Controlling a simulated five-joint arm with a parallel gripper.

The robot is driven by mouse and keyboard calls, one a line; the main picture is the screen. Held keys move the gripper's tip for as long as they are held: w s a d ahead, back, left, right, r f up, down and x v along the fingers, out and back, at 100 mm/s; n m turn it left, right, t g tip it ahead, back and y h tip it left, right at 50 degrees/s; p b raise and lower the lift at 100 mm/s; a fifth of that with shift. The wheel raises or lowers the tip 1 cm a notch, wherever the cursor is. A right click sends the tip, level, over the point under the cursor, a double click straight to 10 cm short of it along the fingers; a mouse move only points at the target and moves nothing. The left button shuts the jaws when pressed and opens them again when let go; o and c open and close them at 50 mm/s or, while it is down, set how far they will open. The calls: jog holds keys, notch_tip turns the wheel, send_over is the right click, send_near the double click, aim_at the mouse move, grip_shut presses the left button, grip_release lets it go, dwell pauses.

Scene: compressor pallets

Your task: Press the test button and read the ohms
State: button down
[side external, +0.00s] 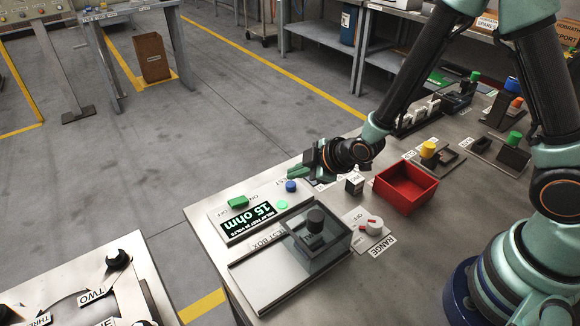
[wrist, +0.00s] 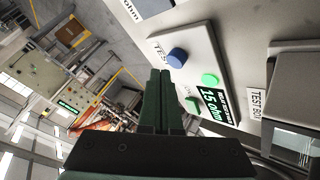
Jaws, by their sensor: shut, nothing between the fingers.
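The test panel (side external: 222,212) lies on the near left of the steel bench. Its blue button (side external: 291,186), beside the word TEST, also shows in the wrist view (wrist: 176,57). The lit display (side external: 250,222) reads 15 ohm in large characters, also in the wrist view (wrist: 214,106); its smaller line is hard to read. A bright green round lamp (side external: 283,204) sits between button and display. A green ON/OFF switch (side external: 238,202) is at the panel's far edge. My gripper (side external: 296,175) is shut and empty, just beyond the blue button; in the wrist view its fingertips (wrist: 160,75) appear apart from it.
A clear-covered test box (side external: 268,279) with a dark part (side external: 315,217) inside stands in front of the panel. A RANGE knob (side external: 374,226) and a red bin (side external: 405,188) are to the right. Several relay-like parts stand farther back. Open floor lies left of the bench.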

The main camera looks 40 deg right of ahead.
aim_at(296, 186)
jog(key=shift+r, duration=0.15)
notch_tip(296, 186, up, 5)
jog(key=shift+f, duration=0.1)
dwell(0.3)
dwell(0.5)
jog(key=s+d+r+m+g+h, duration=0.1)
jog(key=s+d+r+m, duration=0.4)
jog(key=s+r, duration=0.3)
jog(key=s+d+r+m+g+h, duration=0.1)
jog(key=s+d+r+m+g, duration=0.1)
jog(key=s+d+r+m, duration=0.3)
notch_tip(296, 186, up, 3)
jog(key=s+m, duration=0.1)
jog(key=s, duration=0.1)
jog(key=shift+s+d, duration=0.35)
jog(key=shift+s, duration=0.05)
